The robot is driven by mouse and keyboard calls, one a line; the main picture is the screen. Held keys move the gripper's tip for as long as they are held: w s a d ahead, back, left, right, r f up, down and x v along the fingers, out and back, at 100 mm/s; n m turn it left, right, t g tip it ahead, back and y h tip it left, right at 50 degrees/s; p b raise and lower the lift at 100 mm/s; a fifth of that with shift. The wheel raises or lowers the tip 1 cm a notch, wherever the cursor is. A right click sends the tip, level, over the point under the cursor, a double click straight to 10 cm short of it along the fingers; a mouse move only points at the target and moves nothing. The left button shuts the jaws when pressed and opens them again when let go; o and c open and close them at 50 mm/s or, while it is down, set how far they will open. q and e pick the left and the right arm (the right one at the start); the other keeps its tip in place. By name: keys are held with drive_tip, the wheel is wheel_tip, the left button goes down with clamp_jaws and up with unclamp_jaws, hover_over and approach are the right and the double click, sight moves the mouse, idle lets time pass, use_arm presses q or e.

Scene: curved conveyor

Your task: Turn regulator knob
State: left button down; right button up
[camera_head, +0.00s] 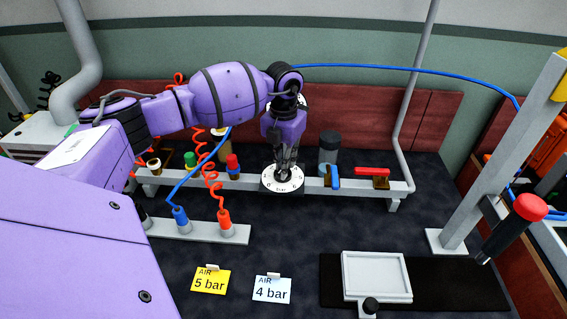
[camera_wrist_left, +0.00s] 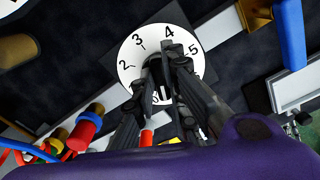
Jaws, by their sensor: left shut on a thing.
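The regulator dial (camera_head: 282,179) is a white round face on a dark square plate, mounted on the grey rail. In the left wrist view the dial face (camera_wrist_left: 129,62) shows the numbers 2, 3, 4 and 5 around a black knob (camera_wrist_left: 160,77). My left gripper (camera_head: 285,164) points down over the dial, its fingers closed around the knob. In the left wrist view the fingers (camera_wrist_left: 168,68) hide part of the knob and the dial's lower part. My right gripper is not in view.
A yellow "AIR 5 bar" card (camera_head: 210,281) and a white "AIR 4 bar" card (camera_head: 272,289) stand in front. A blue valve handle (camera_head: 333,176) and a red one (camera_head: 372,171) sit right of the dial. Red coiled hoses (camera_head: 211,183) hang at left. A white tray (camera_head: 377,276) lies front right.

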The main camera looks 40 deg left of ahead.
use_arm(q)
drive_tip(key=m, duration=0.3)
drive_tip(key=shift+d, duration=0.1)
drive_tip(key=m, duration=0.2)
drive_tip(key=shift+m+b, duration=0.3)
drive_tip(key=shift+b, duration=0.1)
drive_tip(key=m, duration=0.3)
drive_tip(key=shift+d+f+m+b, duration=0.1)
drive_tip(key=shift+d+m+b, duration=0.05)
drive_tip(key=shift+m+b, duration=0.15)
drive_tip(key=m, duration=0.2)
drive_tip(key=shift+s+m, duration=0.1)
drive_tip(key=shift+m, duration=0.3)
drive_tip(key=m+b, duration=0.1)
drive_tip(key=m, duration=0.3)
drive_tip(key=shift+s+d, duration=0.1)
drive_tip(key=m+b, duration=0.1)
drive_tip(key=m, duration=0.5)
drive_tip(key=shift+s+b, duration=0.2)
drive_tip(key=shift+b, duration=0.1)
drive_tip(key=shift+m, duration=0.3)
